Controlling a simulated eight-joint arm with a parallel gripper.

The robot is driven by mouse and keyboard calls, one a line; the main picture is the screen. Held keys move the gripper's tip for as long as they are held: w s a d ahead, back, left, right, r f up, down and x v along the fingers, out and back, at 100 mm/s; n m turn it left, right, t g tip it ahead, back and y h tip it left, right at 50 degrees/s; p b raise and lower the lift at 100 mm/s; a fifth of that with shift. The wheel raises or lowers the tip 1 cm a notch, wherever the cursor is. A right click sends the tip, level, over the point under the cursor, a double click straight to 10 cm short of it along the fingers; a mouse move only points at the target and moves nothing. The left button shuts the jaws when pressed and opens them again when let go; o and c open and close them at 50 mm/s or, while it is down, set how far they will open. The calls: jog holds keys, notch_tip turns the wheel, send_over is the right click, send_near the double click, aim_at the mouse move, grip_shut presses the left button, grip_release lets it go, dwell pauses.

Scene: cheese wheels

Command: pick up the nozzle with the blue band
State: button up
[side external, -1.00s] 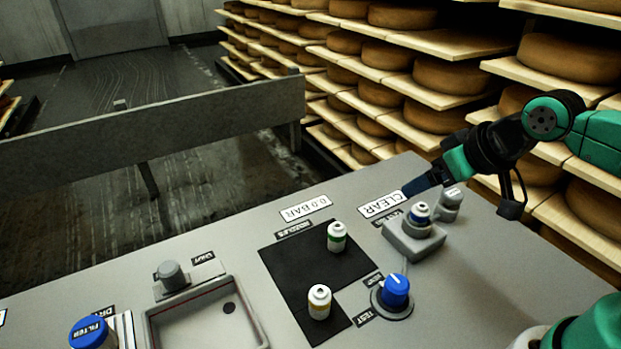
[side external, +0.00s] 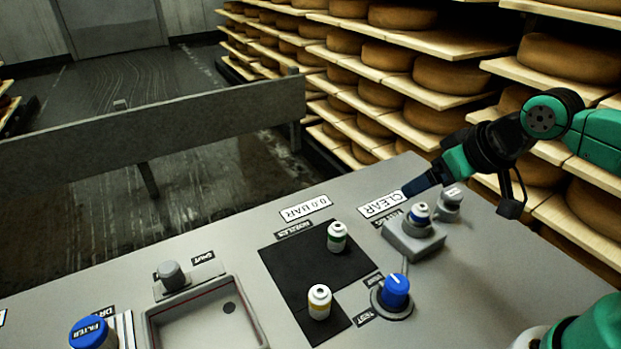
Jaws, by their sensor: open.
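The nozzle with the blue band (side external: 420,213) is a small white piece with a blue ring. It stands upright on a grey square block (side external: 414,240) at the right of the console. My gripper (side external: 418,186) is open above and just behind this nozzle, and its dark tip shows no object held. Its fingers are small here, and I cannot tell whether they touch anything. A nozzle with a green band (side external: 337,237) and one with a yellow band (side external: 319,301) stand upright on the black mat (side external: 290,268).
A blue knob (side external: 396,290) stands in front of the block. A grey knob (side external: 451,197) is close beside my gripper. A recessed tray (side external: 190,325), a grey shutter knob (side external: 171,274) and a blue filter cap (side external: 92,332) are at left. Cheese shelves (side external: 440,80) rise behind.

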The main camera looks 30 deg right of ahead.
aim_at(422, 206)
jog(key=m+g, duration=0.1)
jog(key=w+d+f+m+g, duration=0.1)
jog(key=g, duration=0.1)
jog(key=w+d+m+g, duration=0.1)
jog(key=m+g, duration=0.1)
jog(key=shift+d+f, duration=0.1)
jog(key=shift+f, duration=0.25)
jog(key=shift+w+d+f+m+g, duration=0.1)
jog(key=shift+d+f+m+g, duration=0.15)
jog(key=shift+m+g, duration=0.25)
jog(key=shift+w+d+f+m+g, duration=0.1)
jog(key=shift+d+f+m+g, duration=0.05)
jog(key=shift+f+m+g, duration=0.3)
jog(key=shift+f, duration=2.75)
grip_shut()
jog(key=shift+r, duration=0.2)
